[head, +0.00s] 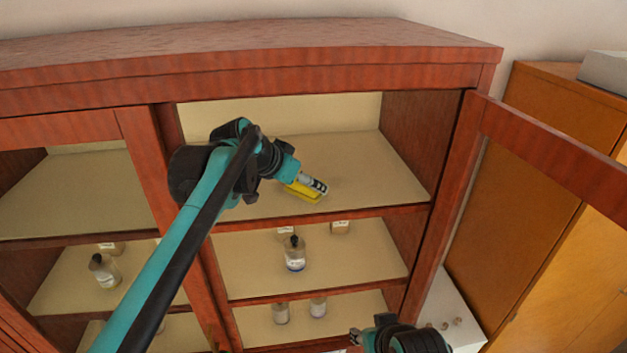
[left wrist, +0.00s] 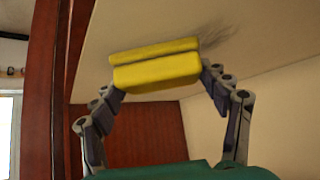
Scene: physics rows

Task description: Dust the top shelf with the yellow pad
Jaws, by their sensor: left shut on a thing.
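The yellow pad (head: 302,194) is inside the open cabinet, at the bare top shelf (head: 375,170). My left gripper (head: 312,184) is shut on the pad; in the left wrist view the pad (left wrist: 155,70) sits between its two fingers. The pad lies close against the pale shelf surface (left wrist: 255,50) there; whether it touches cannot be told. A dark, streaky smudge (left wrist: 225,36) shows on that surface beside the pad. My right gripper (head: 355,336) is at the bottom edge of the head view, below the shelves, and its jaws are too small and cut off to read.
A glass bottle (head: 294,254) and small boxes (head: 340,227) stand on the shelf below. Jars (head: 318,307) stand lower still. A cabinet door (head: 560,150) hangs open at the right. A wooden upright (head: 165,150) bounds the compartment at left.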

